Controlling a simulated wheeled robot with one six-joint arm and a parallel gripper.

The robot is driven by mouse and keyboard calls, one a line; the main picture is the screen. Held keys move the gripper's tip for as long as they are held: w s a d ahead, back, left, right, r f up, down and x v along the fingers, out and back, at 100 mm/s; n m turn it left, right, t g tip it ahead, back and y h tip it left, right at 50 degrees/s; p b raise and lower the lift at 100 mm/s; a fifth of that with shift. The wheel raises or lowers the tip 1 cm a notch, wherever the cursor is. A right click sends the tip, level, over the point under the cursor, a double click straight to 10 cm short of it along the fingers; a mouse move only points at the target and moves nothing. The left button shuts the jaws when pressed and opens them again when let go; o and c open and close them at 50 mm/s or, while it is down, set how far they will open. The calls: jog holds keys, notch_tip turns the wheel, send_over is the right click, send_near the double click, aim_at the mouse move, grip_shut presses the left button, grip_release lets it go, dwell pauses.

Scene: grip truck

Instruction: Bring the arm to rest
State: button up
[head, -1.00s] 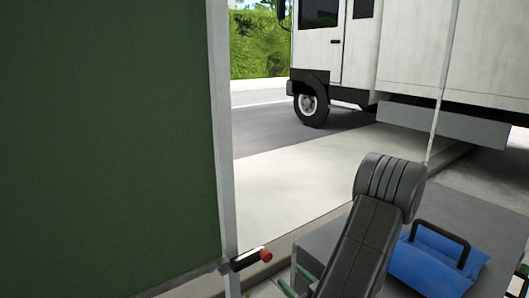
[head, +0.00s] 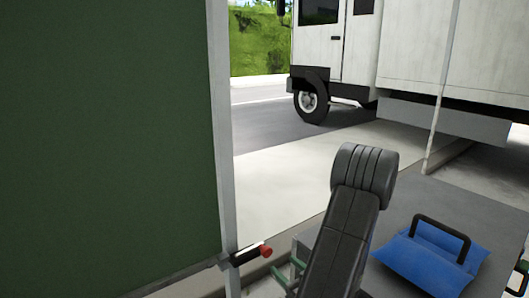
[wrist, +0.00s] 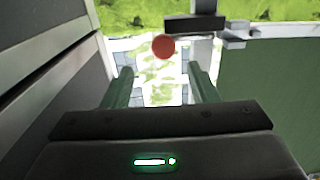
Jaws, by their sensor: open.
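My gripper shows in the wrist view (wrist: 162,82) with its two green fingers spread apart and nothing between them. In the head view, its green fingers (head: 288,271) show low in the picture, just below and right of a black handle (head: 245,256) with a red end (head: 266,251). In the wrist view the red end (wrist: 163,46) appears beyond the fingers, apart from them. My dark arm stands in front at the lower middle and hides part of the grey surface behind it.
A green panel (head: 105,140) with a pale frame post (head: 222,130) fills the left. A blue bag (head: 432,262) with a black handle lies on a grey surface at the lower right. A white truck (head: 410,50) stands behind, with open pavement (head: 275,185) before it.

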jog(key=b+x, duration=0.1)
jog(key=x, duration=0.7)
jog(key=shift+s, duration=0.1)
jog(key=shift+s+a+r+p, duration=0.15)
jog(key=shift+s+a+p, duration=0.3)
jog(key=shift+a, duration=0.15)
jog(key=p, duration=0.2)
send_near(265, 253)
jog(key=shift+v, duration=1.65)
jog(key=shift+f+b, duration=0.3)
jog(key=shift+b, duration=0.1)
